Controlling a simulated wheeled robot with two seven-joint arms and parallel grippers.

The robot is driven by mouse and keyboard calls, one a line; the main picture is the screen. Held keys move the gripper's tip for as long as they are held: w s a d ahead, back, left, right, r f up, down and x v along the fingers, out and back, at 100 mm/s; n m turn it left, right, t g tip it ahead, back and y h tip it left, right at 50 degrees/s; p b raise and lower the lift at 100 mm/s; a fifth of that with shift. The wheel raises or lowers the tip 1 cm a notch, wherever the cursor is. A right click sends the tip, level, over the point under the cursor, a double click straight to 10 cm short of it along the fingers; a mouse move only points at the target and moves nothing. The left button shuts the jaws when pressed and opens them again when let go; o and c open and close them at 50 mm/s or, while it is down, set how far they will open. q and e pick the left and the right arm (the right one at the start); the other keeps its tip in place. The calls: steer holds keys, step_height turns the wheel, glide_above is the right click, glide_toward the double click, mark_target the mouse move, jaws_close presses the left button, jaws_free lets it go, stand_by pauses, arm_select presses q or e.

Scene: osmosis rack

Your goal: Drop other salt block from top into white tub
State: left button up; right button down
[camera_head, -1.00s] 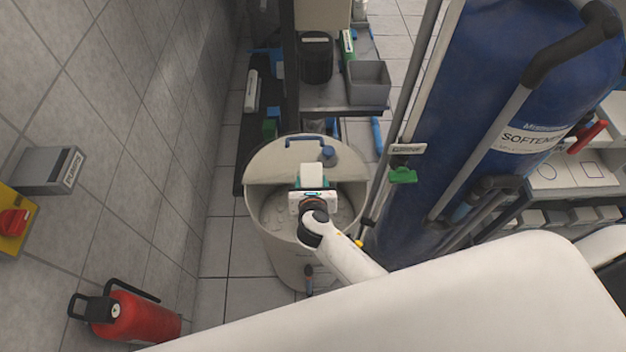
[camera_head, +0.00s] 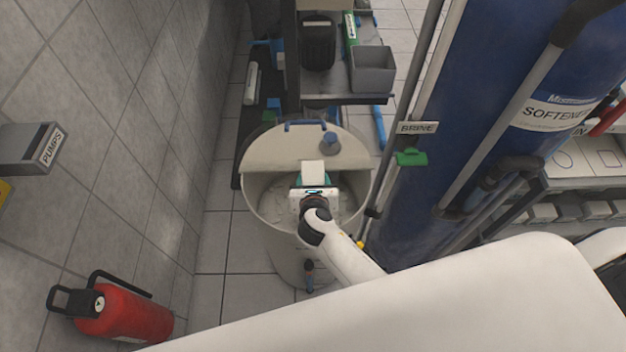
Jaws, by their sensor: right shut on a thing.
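The white tub (camera_head: 290,250) stands on the tiled floor in the middle of the view. Its rear half is covered by a lid part with a blue handle, and its front half is open with pale contents inside. My right gripper (camera_head: 313,182) is over the open half, shut on a white salt block (camera_head: 313,168). The block shows just beyond the fingers, near the edge of the lid part. How high it is above the contents I cannot tell. My left gripper is not in view.
A blue softener tank (camera_head: 470,100) and grey pipes stand close to the right of the tub. A shelf with a grey bin (camera_head: 372,70) is behind it. A red fire extinguisher (camera_head: 125,312) is at the lower left.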

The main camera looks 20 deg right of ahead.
steer(key=c, duration=0.5)
jaws_free()
steer(key=shift+r, duration=0.15)
steer(key=shift+o, duration=0.3)
steer(key=shift+s+f, duration=0.15)
steer(key=shift+f, duration=0.1)
steer(key=v, duration=1.2)
steer(key=shift+r+b, duration=0.25)
steer(key=shift+b, duration=0.2)
